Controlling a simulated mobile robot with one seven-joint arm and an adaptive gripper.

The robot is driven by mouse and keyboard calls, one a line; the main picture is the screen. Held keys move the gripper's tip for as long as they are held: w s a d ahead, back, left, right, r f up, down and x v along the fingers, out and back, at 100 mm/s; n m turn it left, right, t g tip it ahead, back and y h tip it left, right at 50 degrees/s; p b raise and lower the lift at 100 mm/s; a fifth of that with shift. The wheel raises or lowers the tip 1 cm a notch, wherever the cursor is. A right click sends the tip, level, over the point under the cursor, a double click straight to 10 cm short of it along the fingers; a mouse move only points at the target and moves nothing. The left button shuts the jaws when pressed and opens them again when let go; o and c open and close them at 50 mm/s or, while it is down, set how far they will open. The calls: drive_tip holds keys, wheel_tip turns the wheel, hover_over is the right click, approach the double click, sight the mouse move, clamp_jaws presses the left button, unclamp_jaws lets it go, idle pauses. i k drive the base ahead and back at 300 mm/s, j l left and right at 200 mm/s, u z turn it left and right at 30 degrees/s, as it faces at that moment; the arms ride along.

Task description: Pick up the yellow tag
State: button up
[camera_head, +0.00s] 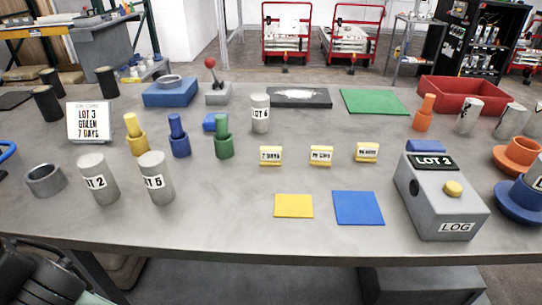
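Three small yellow tags with white printed faces stand in a row near the middle of the table. The left tag (271,156) reads "7 DAYS". The middle tag (321,156) and the right tag (367,152) carry text too small to read surely. All three stand apart with clear table around them. A flat yellow square (293,206) lies in front of them. My gripper is not in view, and nothing is seen touching the tags.
A blue square (358,208) and a grey LOG box (440,196) lie to the front right. Yellow, blue and green pegs (223,137) and grey cylinders (98,179) stand left. A sign (90,122) reads "LOT 3 GREEN 7 DAYS". A red tray (462,97) is back right.

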sight(269, 156)
drive_tip(key=k+j+z, duration=0.1)
drive_tip(key=j, duration=0.3)
drive_tip(key=k+j+z, duration=0.1)
drive_tip(key=j, duration=0.3)
drive_tip(key=k+j+z, duration=0.1)
drive_tip(key=j, duration=0.3)
drive_tip(key=k+j+z, duration=0.15)
drive_tip(key=j, duration=0.25)
drive_tip(key=k+j+z, duration=0.1)
drive_tip(key=j, duration=0.3)
drive_tip(key=k+j+z, duration=0.1)
drive_tip(key=j, duration=0.25)
drive_tip(key=k+j+z, duration=0.1)
drive_tip(key=k+j, duration=0.15)
drive_tip(key=i+j, duration=0.4)
drive_tip(key=i, duration=0.05)
